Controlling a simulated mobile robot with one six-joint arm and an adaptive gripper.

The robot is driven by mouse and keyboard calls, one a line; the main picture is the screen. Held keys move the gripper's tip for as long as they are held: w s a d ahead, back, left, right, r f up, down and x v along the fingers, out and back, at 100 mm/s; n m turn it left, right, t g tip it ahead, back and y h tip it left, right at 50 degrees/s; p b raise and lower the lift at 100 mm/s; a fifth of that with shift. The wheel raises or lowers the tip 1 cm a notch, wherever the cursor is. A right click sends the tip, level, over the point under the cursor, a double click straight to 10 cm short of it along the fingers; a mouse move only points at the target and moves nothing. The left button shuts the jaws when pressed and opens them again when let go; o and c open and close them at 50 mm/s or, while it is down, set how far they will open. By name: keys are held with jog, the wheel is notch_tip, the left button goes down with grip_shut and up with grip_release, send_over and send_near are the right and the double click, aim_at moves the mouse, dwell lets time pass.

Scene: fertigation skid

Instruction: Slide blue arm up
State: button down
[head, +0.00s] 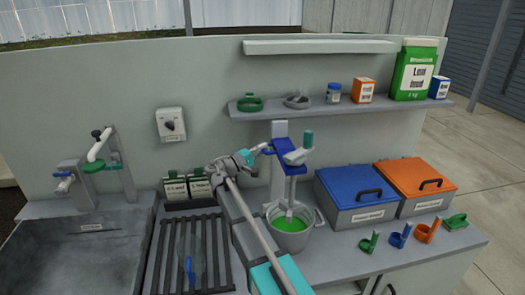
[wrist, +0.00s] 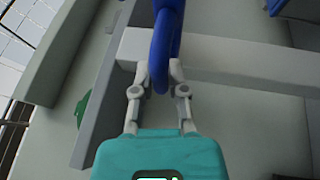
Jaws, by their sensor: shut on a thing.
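The blue arm (head: 284,146) sits on a pale upright column (head: 279,130) and carries a grey mixer head with a green cap (head: 308,138). A shaft runs down from the head into a grey bucket (head: 291,238) of green liquid. My gripper (head: 264,147) reaches the blue arm from the left. In the wrist view, my gripper (wrist: 160,76) is shut on a blue rounded handle (wrist: 163,50) of the arm, one finger on each side. The handle's far end and the contact are partly hidden in the head view.
A wall shelf (head: 340,108) with a green ring, jar and boxes is above right of the blue arm. A blue-lidded box (head: 358,190) and an orange-lidded box (head: 415,186) stand to the right. A slatted rack (head: 190,250) and a sink (head: 70,255) are left.

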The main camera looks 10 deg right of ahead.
jog(key=shift+w+r+p, duration=0.15)
jog(key=shift+r+p, duration=2.45)
jog(key=shift+r, duration=0.35)
jog(key=c, duration=0.6)
grip_release()
jog(key=shift+c, duration=0.2)
jog(key=shift+f, duration=0.15)
